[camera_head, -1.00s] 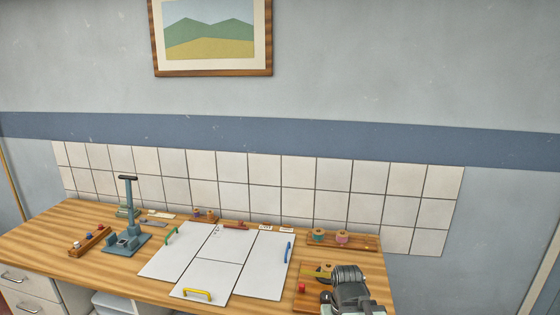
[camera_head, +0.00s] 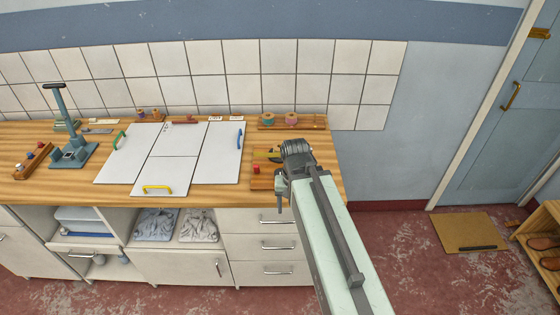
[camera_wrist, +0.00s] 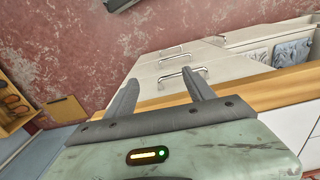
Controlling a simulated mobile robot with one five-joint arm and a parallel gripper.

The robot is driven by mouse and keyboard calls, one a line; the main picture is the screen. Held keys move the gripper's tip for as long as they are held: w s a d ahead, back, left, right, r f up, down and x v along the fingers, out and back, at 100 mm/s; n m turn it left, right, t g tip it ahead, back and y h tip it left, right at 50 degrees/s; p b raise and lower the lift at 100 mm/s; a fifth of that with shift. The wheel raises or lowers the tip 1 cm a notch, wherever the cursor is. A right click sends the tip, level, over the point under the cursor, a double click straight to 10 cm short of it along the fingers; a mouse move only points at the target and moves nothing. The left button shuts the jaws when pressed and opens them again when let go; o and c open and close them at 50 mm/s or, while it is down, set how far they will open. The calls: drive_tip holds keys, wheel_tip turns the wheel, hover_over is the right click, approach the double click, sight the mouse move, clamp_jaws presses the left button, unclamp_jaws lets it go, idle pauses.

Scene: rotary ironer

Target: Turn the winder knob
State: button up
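A small wooden block with a red knob (camera_head: 256,169) stands at the right front of the wooden worktop (camera_head: 45,185). It may be the winder, but I cannot tell for sure. A yellow piece (camera_head: 266,154) lies just behind it, and my arm partly hides this area. My gripper shows in the wrist view (camera_wrist: 160,76) with its two fingers apart and nothing between them. In the head view my arm reaches to the worktop's right front edge, just right of the red knob; the fingers are hard to make out there. The knob is not visible in the wrist view.
White panels with green, yellow and blue handles (camera_head: 157,189) cover the middle of the worktop. A spool rack (camera_head: 302,125) stands at the back right, a grey-blue stand (camera_head: 73,154) at the left. Drawers (camera_head: 262,244) lie below. A mat (camera_head: 468,232) lies on the right floor.

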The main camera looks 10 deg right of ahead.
drive_tip(key=w+r+m+p, duration=0.2)
drive_tip(key=w+m, duration=0.6)
drive_tip(key=w, duration=0.3)
wheel_tip(320, 180, up, 3)
drive_tip(key=m+p, duration=0.2)
drive_tip(key=p, duration=0.1)
hover_over(280, 171)
drive_tip(key=shift+r, duration=0.15)
drive_tip(key=shift+w+r+p, duration=0.15)
drive_tip(key=shift+r+p, duration=0.2)
drive_tip(key=shift+p, duration=0.2)
drive_tip(key=shift+s+f, duration=0.1)
drive_tip(key=shift+s, duration=0.15)
wheel_tip(280, 171, down, 8)
drive_tip(key=b, duration=0.8)
drive_tip(key=c, duration=1.4)
drive_tip(key=shift+o, duration=0.2)
